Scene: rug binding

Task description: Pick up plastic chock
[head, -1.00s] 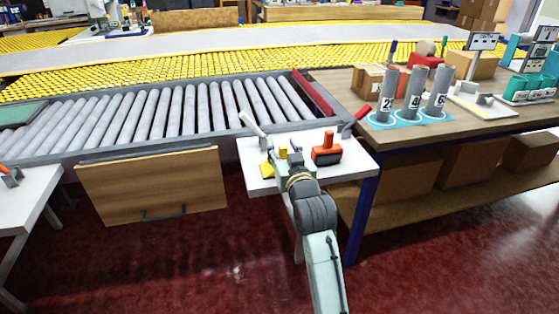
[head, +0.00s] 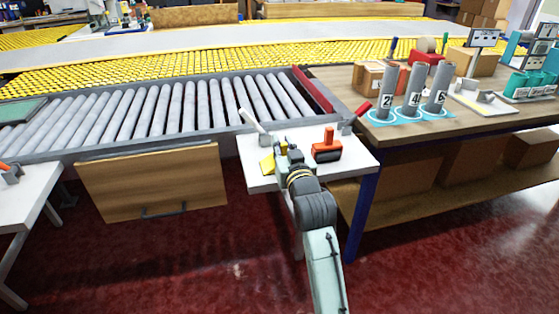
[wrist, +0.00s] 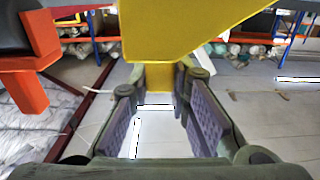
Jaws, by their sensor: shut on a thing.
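The yellow plastic chock (wrist: 190,30) fills the top middle of the wrist view, with a narrower yellow part running down between the fingers. My gripper (wrist: 160,88) is shut on that narrower part. In the head view my gripper (head: 285,152) is over the small white table, and yellow parts of the chock (head: 267,164) show beside and behind it. The gripper hides some of the chock, and I cannot tell how far it is above the tabletop.
An orange-and-black tool (head: 327,149) stands on the white table (head: 345,169), close to the right of my gripper. A roller conveyor (head: 170,110) lies behind left.

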